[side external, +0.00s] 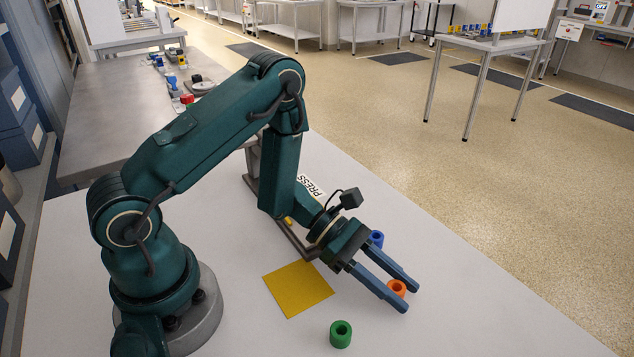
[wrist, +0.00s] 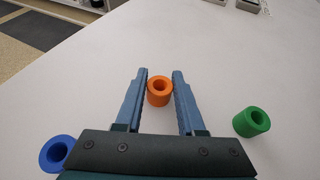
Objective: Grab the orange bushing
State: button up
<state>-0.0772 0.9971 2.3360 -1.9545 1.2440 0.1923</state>
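The orange bushing (wrist: 159,92) stands on the white table between the two blue fingers of my gripper (wrist: 160,75) in the wrist view. A narrow gap shows on each side of it, so the fingers are open around it and do not appear to touch it. In the side view the orange bushing (side external: 397,288) is partly hidden by a finger of my gripper (side external: 412,293). My gripper is low over the table and tilted down.
A green bushing (side external: 341,334) stands on the table, right of my gripper in the wrist view (wrist: 251,122). A blue bushing (side external: 376,239) stands on the other side, at lower left in the wrist view (wrist: 57,153). A flat yellow square (side external: 298,288) lies nearby.

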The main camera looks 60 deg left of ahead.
grip_shut()
jog(key=shift+r, duration=0.1)
